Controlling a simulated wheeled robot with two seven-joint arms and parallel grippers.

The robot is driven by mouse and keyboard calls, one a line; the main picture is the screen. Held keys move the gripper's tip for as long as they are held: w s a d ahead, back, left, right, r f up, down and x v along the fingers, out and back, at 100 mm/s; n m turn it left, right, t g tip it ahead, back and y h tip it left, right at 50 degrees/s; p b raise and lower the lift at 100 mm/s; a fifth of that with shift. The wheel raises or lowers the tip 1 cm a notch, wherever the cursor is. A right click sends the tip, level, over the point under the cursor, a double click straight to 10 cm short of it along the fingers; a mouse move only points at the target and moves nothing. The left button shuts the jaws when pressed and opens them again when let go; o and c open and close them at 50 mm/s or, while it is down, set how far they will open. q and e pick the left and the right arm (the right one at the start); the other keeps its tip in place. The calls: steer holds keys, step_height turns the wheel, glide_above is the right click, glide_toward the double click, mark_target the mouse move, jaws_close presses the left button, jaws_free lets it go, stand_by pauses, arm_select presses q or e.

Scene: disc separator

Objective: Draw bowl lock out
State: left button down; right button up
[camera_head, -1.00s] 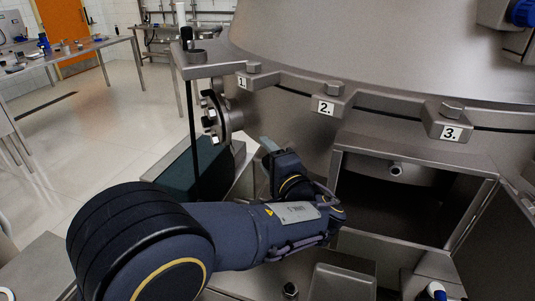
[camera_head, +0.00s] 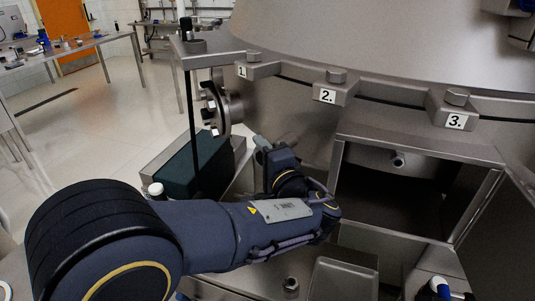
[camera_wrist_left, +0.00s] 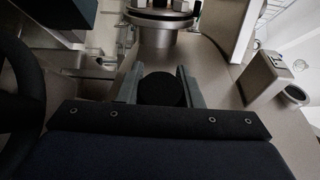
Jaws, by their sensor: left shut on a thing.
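My left gripper (camera_head: 276,147) is beside the separator's lower wall, below the label 1 and 2 lugs. In the left wrist view its two grey fingers (camera_wrist_left: 157,88) stand on either side of a dark round knob (camera_wrist_left: 160,92), which looks like the bowl lock's grip. The gripper is shut on this knob. The rest of the lock and its seat in the wall are hidden by the gripper and arm. My right gripper does not show.
A bolted flange (camera_head: 222,108) juts out just left of my left gripper. An open hatch box (camera_head: 345,190) is to the right, with its door (camera_head: 503,235) swung out. A dark green box (camera_head: 192,166) stands behind my arm. The floor at left is clear.

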arm_select(q)
steer(key=shift+s+a+f, duration=0.15)
steer(key=shift+s+a, duration=0.25)
steer(key=shift+s, duration=0.1)
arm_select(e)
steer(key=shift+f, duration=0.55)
arm_select(q)
steer(key=c, duration=1.5)
jaws_free()
steer(key=o, duration=0.5)
steer(key=shift+s+a, duration=0.1)
steer(key=shift+s, duration=0.05)
